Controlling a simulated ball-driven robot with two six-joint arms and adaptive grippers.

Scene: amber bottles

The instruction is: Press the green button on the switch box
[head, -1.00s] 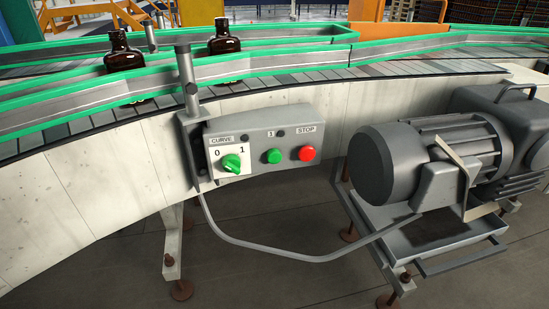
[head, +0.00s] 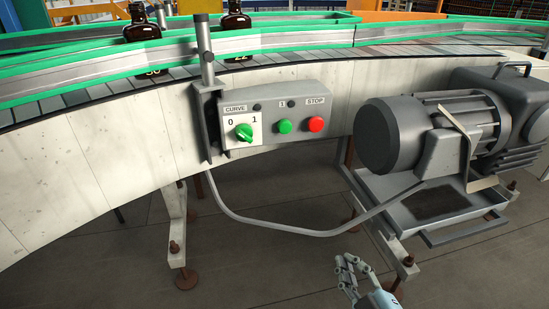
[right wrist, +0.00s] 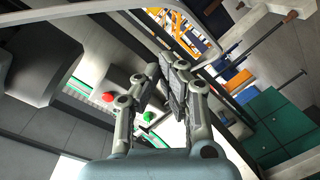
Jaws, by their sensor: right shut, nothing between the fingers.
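The grey switch box (head: 271,118) is fixed to the side of the conveyor in the head view. Its green button (head: 285,126) sits between the green rotary knob (head: 244,132) and the red stop button (head: 316,124). My right gripper (head: 345,263) is below and a little right of the box, apart from it, shut and empty. In the right wrist view the gripper fingers (right wrist: 164,66) partly cover the tilted scene; a red button (right wrist: 108,97) and a green control (right wrist: 149,116) show beyond them. My left gripper is not in view.
A grey motor (head: 400,135) stands right of the box on a metal tray (head: 409,222). A grey cable (head: 290,232) loops below the box. Amber bottles (head: 236,24) stand on the conveyor behind green rails. Open floor lies below.

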